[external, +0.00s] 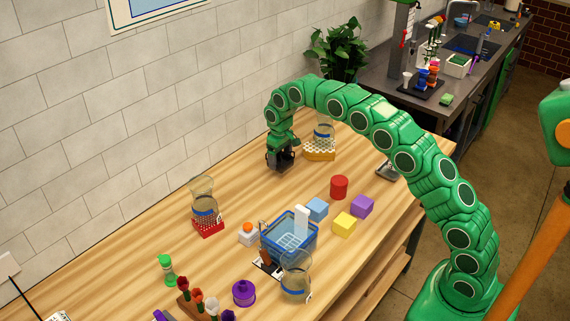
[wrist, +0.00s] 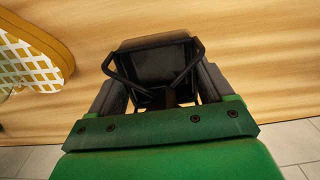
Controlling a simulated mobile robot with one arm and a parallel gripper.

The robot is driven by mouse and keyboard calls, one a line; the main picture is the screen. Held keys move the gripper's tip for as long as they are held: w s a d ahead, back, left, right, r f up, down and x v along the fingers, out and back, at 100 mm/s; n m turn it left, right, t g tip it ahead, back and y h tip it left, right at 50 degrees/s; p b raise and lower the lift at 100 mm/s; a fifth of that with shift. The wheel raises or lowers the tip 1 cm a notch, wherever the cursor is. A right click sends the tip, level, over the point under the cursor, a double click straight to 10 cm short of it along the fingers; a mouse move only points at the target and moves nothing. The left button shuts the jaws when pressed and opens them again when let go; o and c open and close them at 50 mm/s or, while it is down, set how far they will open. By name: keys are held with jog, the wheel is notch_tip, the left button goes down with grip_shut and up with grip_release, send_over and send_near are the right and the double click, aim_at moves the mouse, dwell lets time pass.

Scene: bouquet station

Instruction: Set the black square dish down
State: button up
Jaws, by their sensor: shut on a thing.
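The black square dish (wrist: 153,62) is between the fingers of my gripper (wrist: 165,95) in the wrist view, with its dark inside facing the camera. Thin dark bars stand at its two sides. In the external view my gripper (external: 281,164) points down near the back of the wooden table, left of the yellow stand. It is shut on the dish, which shows there only as a small dark shape merged with the fingers. I cannot tell whether the dish touches the table.
A yellow latticed stand (external: 320,154) holding a glass vessel (external: 323,130) is close on the right. A red cylinder (external: 339,187), coloured cubes (external: 362,206) and a blue basket (external: 290,240) stand nearer the front. A beaker on a red stand (external: 208,226) is left.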

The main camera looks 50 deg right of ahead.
aim_at(279, 164)
jog(key=shift+w+f, duration=0.4)
jog(key=shift+f, duration=1.45)
jog(key=shift+f, duration=0.15)
jog(key=o, duration=1.1)
jog(key=shift+o, duration=0.2)
jog(key=shift+r, duration=6.1)
jog(key=shift+s, duration=0.15)
